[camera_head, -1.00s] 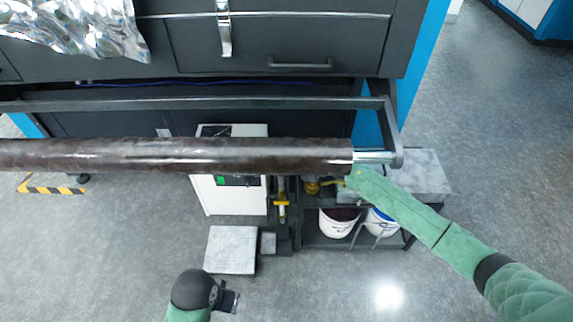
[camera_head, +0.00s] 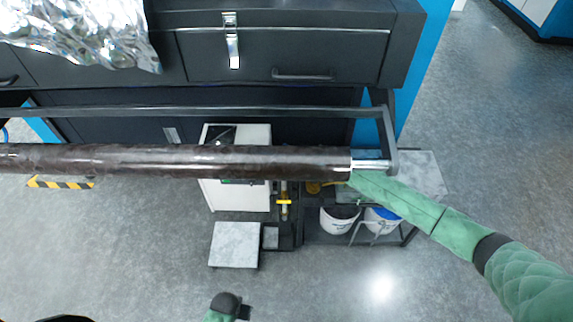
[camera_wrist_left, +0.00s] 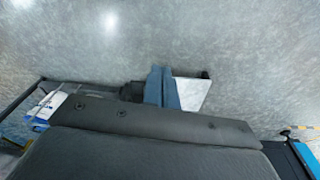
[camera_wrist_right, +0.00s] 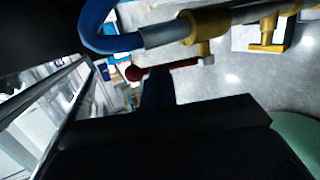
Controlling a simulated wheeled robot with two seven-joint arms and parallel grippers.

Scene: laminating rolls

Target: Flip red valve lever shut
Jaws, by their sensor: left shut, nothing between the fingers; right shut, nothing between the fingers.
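The red valve lever (camera_wrist_right: 178,67) shows in the right wrist view, with a rounded red end at its left. It runs to a brass valve (camera_wrist_right: 207,28) on a pipe with a blue hose (camera_wrist_right: 105,40). My right gripper (camera_wrist_right: 155,76) is shut, its dark fingertips at the lever; I cannot tell whether they touch it. In the head view my right arm reaches in from the right and its hand is hidden under the dark roll. My left gripper (camera_wrist_left: 163,72) is shut and empty over the floor; part of it shows at the bottom of the head view (camera_head: 243,312).
The long dark roll (camera_head: 180,159) crosses the head view inside a metal frame (camera_head: 250,111). Below are a white cabinet (camera_head: 238,198), a grey slab (camera_head: 234,245) and white buckets (camera_head: 338,219). A second brass fitting (camera_wrist_right: 268,35) is at upper right. Floor at left is open.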

